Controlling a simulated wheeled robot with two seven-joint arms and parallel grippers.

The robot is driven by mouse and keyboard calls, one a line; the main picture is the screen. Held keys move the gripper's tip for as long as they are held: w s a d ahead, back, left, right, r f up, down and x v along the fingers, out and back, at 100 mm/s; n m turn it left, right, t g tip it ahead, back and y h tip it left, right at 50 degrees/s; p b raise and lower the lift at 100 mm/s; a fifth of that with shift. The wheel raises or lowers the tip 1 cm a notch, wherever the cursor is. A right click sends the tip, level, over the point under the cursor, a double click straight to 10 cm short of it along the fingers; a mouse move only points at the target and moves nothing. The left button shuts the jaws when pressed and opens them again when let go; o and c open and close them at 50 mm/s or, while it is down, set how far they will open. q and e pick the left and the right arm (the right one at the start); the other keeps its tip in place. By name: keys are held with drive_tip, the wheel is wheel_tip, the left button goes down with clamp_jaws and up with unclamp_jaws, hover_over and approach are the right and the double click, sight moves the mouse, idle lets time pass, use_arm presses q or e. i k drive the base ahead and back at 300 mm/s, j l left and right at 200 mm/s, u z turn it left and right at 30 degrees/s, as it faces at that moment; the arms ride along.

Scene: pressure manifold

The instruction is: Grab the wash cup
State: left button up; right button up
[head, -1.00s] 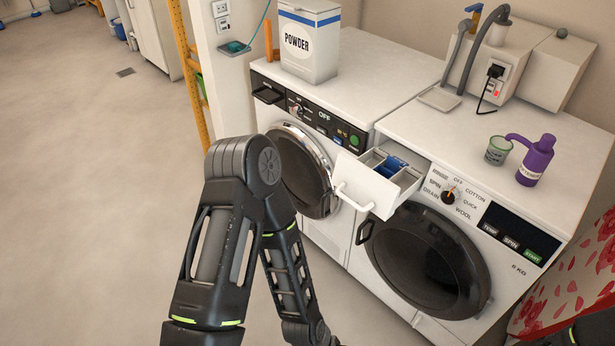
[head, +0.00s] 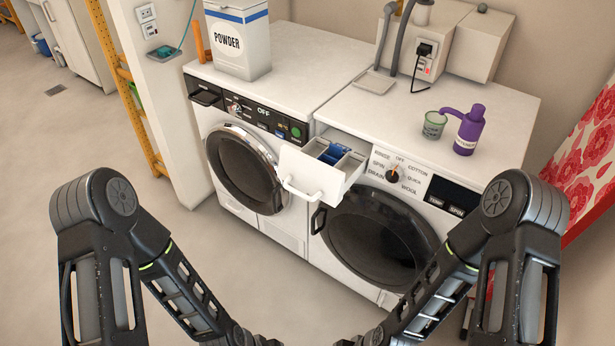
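The wash cup looks to be the small green translucent cup (head: 434,124) on top of the right-hand washing machine (head: 400,215). It stands upright just left of a purple pump bottle (head: 469,130), whose spout reaches over toward the cup. Both my arms show in the lower part of the head view, one at the left and one at the right. They bend down toward the bottom edge. Both grippers are out of frame, well below and in front of the cup.
The detergent drawer (head: 305,172) stands pulled out, with a blue part inside. A powder box (head: 238,40) stands on the left machine. Grey hoses and a plugged cable (head: 424,50) run behind the right machine's top. A red floral cloth (head: 585,150) hangs at the right.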

sight(434, 124)
drive_tip(key=i+j+z, duration=0.1)
drive_tip(key=j, duration=0.2)
drive_tip(key=i+j+z, duration=0.25)
drive_tip(key=j, duration=0.35)
drive_tip(key=i+j+z, duration=0.1)
drive_tip(key=i+j, duration=0.15)
drive_tip(key=i+j+z, duration=0.1)
drive_tip(key=j, duration=0.3)
